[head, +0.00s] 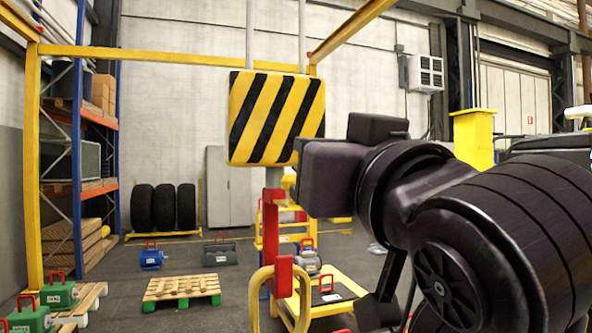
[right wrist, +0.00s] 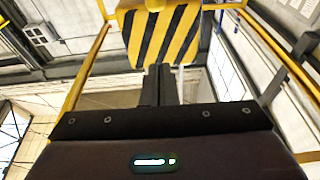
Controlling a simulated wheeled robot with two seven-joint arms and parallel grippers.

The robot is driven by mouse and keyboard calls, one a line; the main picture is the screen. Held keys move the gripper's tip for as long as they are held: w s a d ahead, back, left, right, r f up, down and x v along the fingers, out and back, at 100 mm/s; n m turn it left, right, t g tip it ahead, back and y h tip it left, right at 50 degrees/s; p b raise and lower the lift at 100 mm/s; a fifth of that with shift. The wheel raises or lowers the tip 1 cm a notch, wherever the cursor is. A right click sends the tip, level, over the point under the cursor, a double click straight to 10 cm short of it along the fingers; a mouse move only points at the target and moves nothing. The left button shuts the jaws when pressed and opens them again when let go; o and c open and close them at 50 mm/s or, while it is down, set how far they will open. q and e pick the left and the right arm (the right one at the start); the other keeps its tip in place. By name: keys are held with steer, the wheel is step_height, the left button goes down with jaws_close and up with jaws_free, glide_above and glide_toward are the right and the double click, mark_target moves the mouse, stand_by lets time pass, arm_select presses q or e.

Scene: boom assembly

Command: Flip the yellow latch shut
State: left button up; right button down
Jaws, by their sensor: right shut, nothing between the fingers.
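My right gripper (right wrist: 160,72) is shut and empty, its two dark fingers together in front of the striped hook block in the right wrist view. In the head view my right arm comes in from the right, its wrist over the right side of the hook; the fingertips are hidden there. The yellow-and-black hook block (head: 277,117) hangs from above, with a red hook piece (head: 271,222) below it. A small yellow part (head: 289,183), possibly the latch, shows between the red piece and my wrist, mostly covered. Its position cannot be told. My left gripper is out of view.
A yellow loop (head: 263,298) is at the red piece's lower end. A yellow frame (head: 35,170) surrounds the hook. Space left of the hook is free.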

steer(key=p+x, duration=0.5)
steer(key=x, duration=0.5)
step_height(320, 180, down, 4)
steer(key=shift+s+d+f, duration=0.1)
steer(key=shift+s, duration=0.05)
